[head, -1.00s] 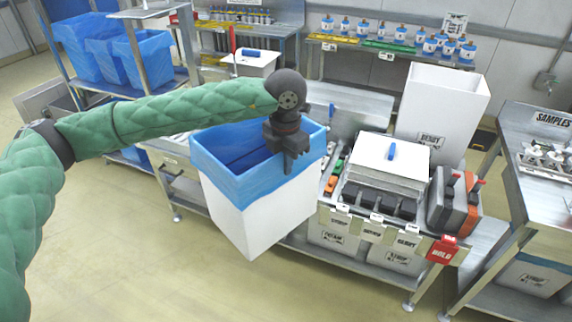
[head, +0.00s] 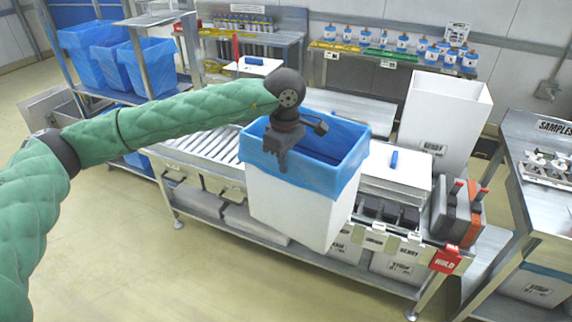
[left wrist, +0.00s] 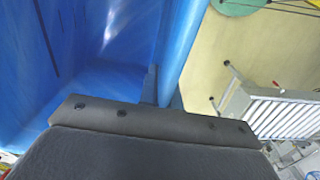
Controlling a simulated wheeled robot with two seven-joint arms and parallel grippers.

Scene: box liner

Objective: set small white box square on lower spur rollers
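A white box (head: 292,208) with a blue liner (head: 330,180) folded over its rim hangs in front of the bench, slightly tilted. My left gripper (head: 279,165) is shut on its near left rim; the blue liner also fills the left of the left wrist view (left wrist: 95,60). A roller bed (head: 205,146) with metal rollers lies on the bench, left of the box and partly behind it. Rollers also show at the right of the left wrist view (left wrist: 287,117). Whether these are the lower spur rollers, I cannot tell. My right gripper is out of view.
A tall white box (head: 445,110) stands at the bench's back right. The roller bed's left part is clear.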

